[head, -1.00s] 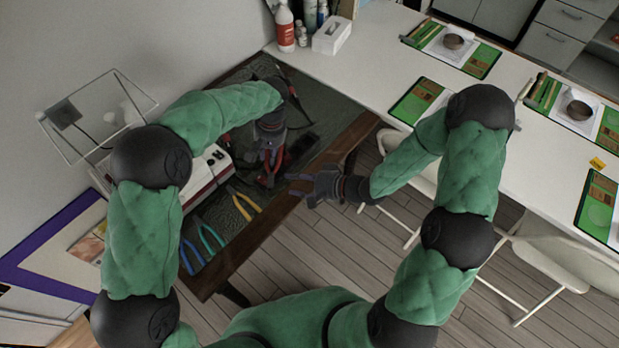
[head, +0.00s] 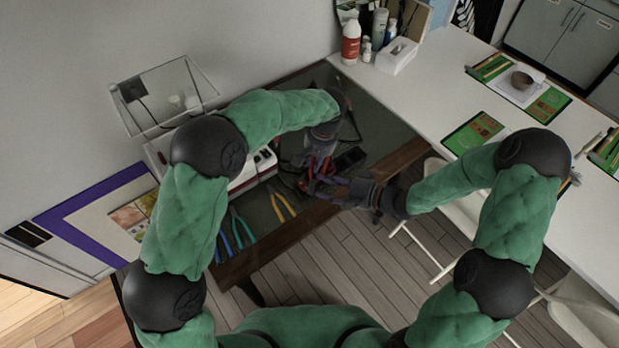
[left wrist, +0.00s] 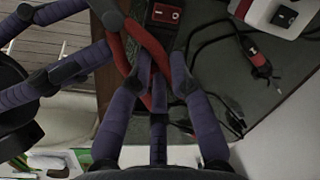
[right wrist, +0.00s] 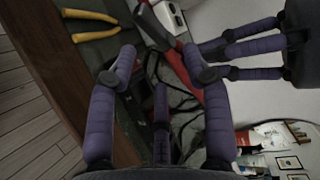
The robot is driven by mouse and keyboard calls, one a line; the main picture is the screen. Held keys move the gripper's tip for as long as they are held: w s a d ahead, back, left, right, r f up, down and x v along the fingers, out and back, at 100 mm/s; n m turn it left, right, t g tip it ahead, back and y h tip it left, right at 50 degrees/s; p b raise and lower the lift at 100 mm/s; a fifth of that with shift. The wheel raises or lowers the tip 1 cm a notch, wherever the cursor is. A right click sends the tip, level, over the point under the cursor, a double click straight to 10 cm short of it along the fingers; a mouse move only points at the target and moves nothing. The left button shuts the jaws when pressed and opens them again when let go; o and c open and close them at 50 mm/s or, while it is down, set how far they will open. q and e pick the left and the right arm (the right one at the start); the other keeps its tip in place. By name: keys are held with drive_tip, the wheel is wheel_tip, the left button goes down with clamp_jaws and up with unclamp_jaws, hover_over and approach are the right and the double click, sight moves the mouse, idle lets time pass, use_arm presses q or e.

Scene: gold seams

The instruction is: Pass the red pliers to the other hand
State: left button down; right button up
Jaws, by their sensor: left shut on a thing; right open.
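The red pliers (head: 318,167) are held above the dark workbench by my left gripper (head: 312,160), which is shut on them. In the left wrist view the red handles (left wrist: 150,52) pass between my left fingers. My right gripper (head: 338,190) is open and close beside the pliers, on the bench's front side. In the right wrist view the pliers (right wrist: 172,48) lie ahead of and between the open right fingers (right wrist: 165,65), and my left fingers come in from the right. I cannot tell whether the right fingers touch the pliers.
Yellow pliers (head: 283,204) and blue and teal pliers (head: 240,228) lie on the bench to the left. A white and red device (head: 252,172) stands behind them. Dark cables lie on the bench. A long white table (head: 440,90) stands at the right with a tissue box (head: 397,56).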

sight(311, 179)
drive_tip(key=a, duration=0.1)
drive_tip(key=w+a, duration=0.1)
drive_tip(key=a, duration=0.1)
drive_tip(key=w+a, duration=0.1)
drive_tip(key=shift+w+a, duration=0.15)
drive_tip(key=shift+a, duration=0.15)
drive_tip(key=shift+w+a+f, duration=0.15)
drive_tip(key=shift+w+a, duration=0.15)
drive_tip(key=shift+a, duration=0.25)
clamp_jaws()
use_arm(q)
drive_tip(key=c, duration=1.1)
unclamp_jaws()
drive_tip(key=shift+o, duration=0.2)
drive_tip(key=shift+r, duration=0.1)
